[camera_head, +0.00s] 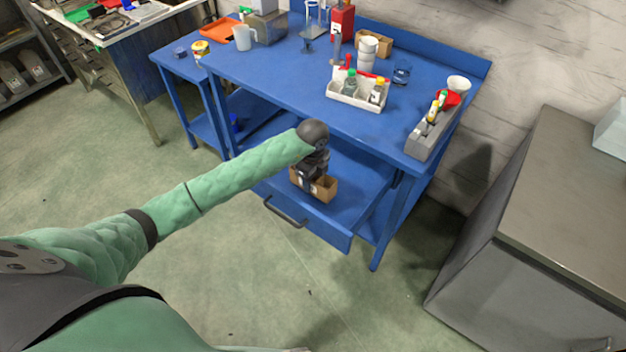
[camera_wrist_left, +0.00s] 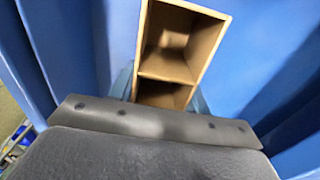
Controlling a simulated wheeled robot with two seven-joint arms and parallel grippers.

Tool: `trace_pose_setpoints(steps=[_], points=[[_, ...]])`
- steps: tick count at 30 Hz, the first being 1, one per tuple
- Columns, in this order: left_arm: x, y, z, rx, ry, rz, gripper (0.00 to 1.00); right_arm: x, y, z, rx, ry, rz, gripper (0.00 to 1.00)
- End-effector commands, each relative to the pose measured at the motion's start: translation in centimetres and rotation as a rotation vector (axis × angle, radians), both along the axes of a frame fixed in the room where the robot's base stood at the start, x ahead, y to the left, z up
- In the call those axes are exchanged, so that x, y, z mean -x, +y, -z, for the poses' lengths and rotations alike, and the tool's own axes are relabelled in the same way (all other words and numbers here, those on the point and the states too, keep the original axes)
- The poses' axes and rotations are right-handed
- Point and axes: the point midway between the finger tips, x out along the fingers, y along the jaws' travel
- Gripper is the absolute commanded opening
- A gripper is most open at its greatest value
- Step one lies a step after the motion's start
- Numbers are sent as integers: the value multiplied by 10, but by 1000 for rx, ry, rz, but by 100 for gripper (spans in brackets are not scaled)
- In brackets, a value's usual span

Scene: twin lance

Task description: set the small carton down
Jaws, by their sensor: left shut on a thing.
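The small carton (camera_head: 326,188) is an open-topped brown cardboard box inside the outline of the pulled-out blue drawer (camera_head: 338,219). My left gripper (camera_head: 311,178) reaches down to the carton from above and is shut on it. In the left wrist view the carton (camera_wrist_left: 205,50) shows a divider and two compartments that look empty. The gripper's pads are mostly hidden behind the grey wrist cover there. Whether the carton's base touches the drawer floor I cannot tell. My right gripper is not in view.
The blue workbench (camera_head: 275,85) stands above the drawer, its front edge close to my left wrist. On it are a white tray (camera_head: 345,100) with bottles and a grey rack (camera_head: 420,145). A grey cabinet (camera_head: 540,210) stands at the right. Floor in front is clear.

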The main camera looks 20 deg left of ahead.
Motion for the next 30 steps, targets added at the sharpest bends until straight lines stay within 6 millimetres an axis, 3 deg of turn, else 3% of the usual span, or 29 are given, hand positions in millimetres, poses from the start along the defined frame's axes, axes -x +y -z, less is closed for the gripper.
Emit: trace_pose_setpoints(steps=[7,18,19,22,30], points=[[0,0,15,0,0,0,25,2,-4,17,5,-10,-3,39],[0,0,18,0,-1,0,25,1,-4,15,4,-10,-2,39],[0,0,18,0,-1,0,49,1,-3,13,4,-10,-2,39],[0,0,17,0,-1,0,68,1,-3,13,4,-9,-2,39],[0,0,17,0,-1,0,69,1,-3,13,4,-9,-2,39]])
